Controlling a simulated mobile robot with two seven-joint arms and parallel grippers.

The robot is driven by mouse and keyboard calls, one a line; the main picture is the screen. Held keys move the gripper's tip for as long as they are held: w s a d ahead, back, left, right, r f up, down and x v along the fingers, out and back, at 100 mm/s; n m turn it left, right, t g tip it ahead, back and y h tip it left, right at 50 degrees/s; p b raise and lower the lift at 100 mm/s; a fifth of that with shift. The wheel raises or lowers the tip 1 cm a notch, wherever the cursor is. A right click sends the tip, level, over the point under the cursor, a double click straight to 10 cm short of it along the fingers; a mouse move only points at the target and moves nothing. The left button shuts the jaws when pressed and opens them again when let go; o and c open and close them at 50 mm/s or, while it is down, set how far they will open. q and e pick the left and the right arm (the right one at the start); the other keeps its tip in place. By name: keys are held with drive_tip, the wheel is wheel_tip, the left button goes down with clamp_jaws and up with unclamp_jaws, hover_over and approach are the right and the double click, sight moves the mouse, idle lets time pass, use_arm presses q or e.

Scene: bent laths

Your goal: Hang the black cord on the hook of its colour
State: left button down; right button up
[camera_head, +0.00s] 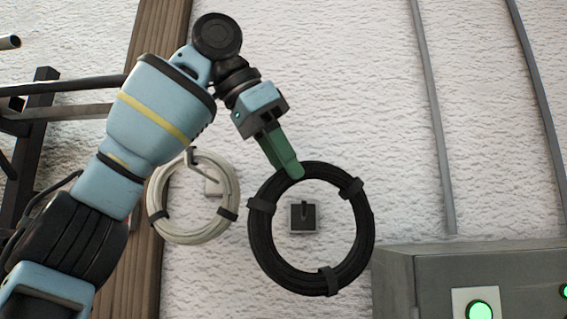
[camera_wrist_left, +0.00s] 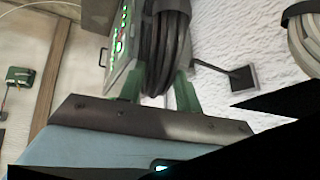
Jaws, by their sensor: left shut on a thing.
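The black cord (camera_head: 262,240) is a round coil with dark ties, upright in front of the white wall. My left gripper (camera_head: 293,172) is shut on its upper rim; in the left wrist view the strands (camera_wrist_left: 165,50) pass between the green fingers (camera_wrist_left: 158,92). The black hook (camera_head: 304,216), on a small square plate, shows through the coil's opening in the head view. In the left wrist view the hook (camera_wrist_left: 212,69) points from its plate towards the coil, its tip close to or behind the strands. I cannot tell whether it passes into the ring.
A white cord (camera_head: 153,203) hangs on a pale hook (camera_head: 190,157) just left, beside a wooden post (camera_head: 147,275). A grey box (camera_head: 420,290) with green lights stands at lower right. Grey conduits (camera_head: 437,120) run up the wall. Dark bars (camera_head: 60,87) stand at left.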

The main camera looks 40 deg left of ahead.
use_arm(q)
drive_tip(key=shift+r, duration=0.1)
drive_tip(key=w+a+f, duration=0.3)
drive_tip(key=w+a, duration=0.4)
drive_tip(key=w, duration=0.1)
drive_tip(key=shift+w, duration=0.25)
idle(1.9)
drive_tip(key=shift+w+a+f, duration=0.1)
drive_tip(key=shift+f, duration=0.25)
idle(0.4)
